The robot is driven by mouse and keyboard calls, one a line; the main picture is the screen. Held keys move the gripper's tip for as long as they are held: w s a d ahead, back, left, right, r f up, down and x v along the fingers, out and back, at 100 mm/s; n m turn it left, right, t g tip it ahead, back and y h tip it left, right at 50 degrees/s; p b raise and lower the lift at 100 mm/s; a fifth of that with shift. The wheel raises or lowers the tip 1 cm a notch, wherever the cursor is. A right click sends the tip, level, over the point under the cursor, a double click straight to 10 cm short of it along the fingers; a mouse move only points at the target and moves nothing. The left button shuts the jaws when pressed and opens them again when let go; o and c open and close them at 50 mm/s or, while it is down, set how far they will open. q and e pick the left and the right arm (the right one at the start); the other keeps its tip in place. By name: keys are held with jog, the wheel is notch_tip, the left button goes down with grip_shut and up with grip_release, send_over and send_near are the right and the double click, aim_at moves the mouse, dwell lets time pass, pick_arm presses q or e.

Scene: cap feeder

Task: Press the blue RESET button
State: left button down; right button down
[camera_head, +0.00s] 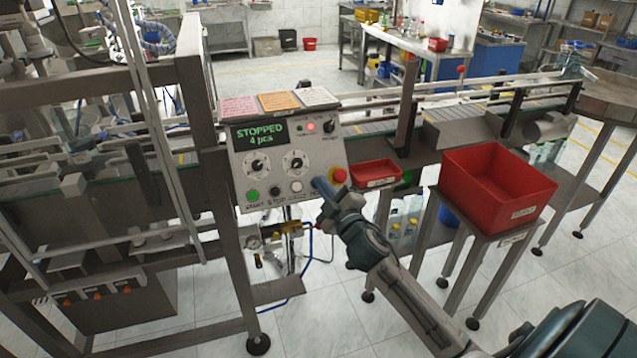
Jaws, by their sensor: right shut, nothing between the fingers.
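The control panel (325,160) is a grey box with a display (260,133) reading "STOPPED 4 pcs". Its lower row has a green button (253,194), a black button (275,191) and a white button (296,187). A red mushroom button (339,175) sits at the right. My left gripper is not in view.
A small red tray (376,173) is right of the panel, and a large red bin (497,185) stands on a stand farther right. A conveyor (370,128) runs behind. Coloured cards (278,101) lie on the panel top. Machine frame posts (198,95) rise at the left.

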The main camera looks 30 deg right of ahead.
jog(key=shift+w+d+f, duration=0.1)
jog(key=shift+w+f, duration=0.15)
jog(key=shift+w, duration=0.1)
dwell(0.5)
jog(key=shift+s+r, duration=0.5)
jog(key=shift+s, duration=0.2)
jog(key=shift+s+a+r+p, duration=0.25)
jog(key=shift+s+r, duration=0.2)
jog(key=shift+s, duration=0.2)
jog(key=shift+s+a+r+p, duration=0.25)
jog(key=shift+s+r, duration=0.25)
jog(key=shift+s, duration=0.2)
jog(key=shift+s+a+r+p, duration=0.15)
jog(key=shift+s+r+p, duration=0.1)
jog(key=shift+s+r, duration=0.3)
jog(key=shift+f, duration=0.1)
